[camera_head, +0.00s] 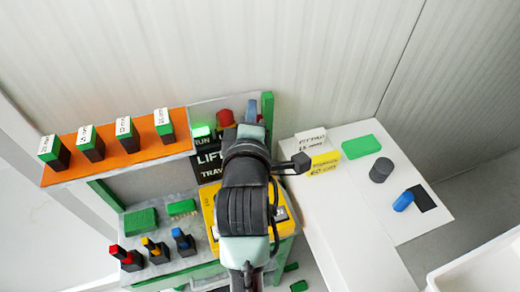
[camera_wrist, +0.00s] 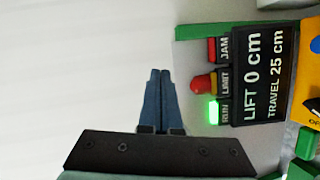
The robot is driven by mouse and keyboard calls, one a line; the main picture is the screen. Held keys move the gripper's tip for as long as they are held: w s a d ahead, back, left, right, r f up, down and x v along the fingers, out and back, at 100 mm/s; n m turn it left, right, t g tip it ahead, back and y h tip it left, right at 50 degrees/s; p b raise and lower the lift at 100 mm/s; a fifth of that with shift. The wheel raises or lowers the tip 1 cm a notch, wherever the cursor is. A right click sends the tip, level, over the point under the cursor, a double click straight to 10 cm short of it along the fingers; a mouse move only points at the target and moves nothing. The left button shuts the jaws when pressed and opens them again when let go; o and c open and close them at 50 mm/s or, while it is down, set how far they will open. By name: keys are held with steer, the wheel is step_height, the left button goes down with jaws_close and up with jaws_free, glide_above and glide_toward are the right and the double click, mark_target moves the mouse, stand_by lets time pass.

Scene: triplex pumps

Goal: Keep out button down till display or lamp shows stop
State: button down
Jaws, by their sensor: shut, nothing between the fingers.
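The display (camera_wrist: 258,75) reads "LIFT 0 cm" and "TRAVEL 25 cm" in the wrist view. Beside it, the RUN lamp (camera_wrist: 212,112) glows green. The yellow button box (camera_head: 210,213) is largely hidden behind my arm in the head view. Its edge (camera_wrist: 312,80) shows at the right of the wrist view, with lettering cut off; I cannot make out the out button. My gripper (camera_wrist: 159,72) is shut and empty, left of the lamps and apart from the yellow box.
An orange shelf (camera_head: 70,176) at the left bears several labelled green-topped blocks. Below are red, yellow and blue switches (camera_head: 155,250). A white table (camera_head: 345,215) at the right holds a green block (camera_head: 361,147), a grey cylinder (camera_head: 381,170) and a blue cylinder (camera_head: 403,201).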

steer(key=s+f+n+g+p, duration=0.3)
steer(key=s+f+n, duration=0.1)
steer(key=f, duration=0.4)
steer(key=s+d+f+n+g+p, duration=0.1)
steer(key=s+f+n+g+p, duration=0.2)
steer(key=f, duration=0.6)
steer(key=s+n, duration=0.2)
steer(key=shift+s+n+h, duration=0.25)
steer(key=shift+n+h, duration=0.15)
steer(key=shift+d+f, duration=0.1)
steer(key=shift+f, duration=0.1)
step_height(320, 180, down, 7)
steer(key=b, duration=0.7)
steer(key=shift+b, duration=0.4)
steer(key=shift+f+b, duration=0.4)
steer(key=shift+f, duration=0.4)
steer(key=shift+f, duration=0.4)
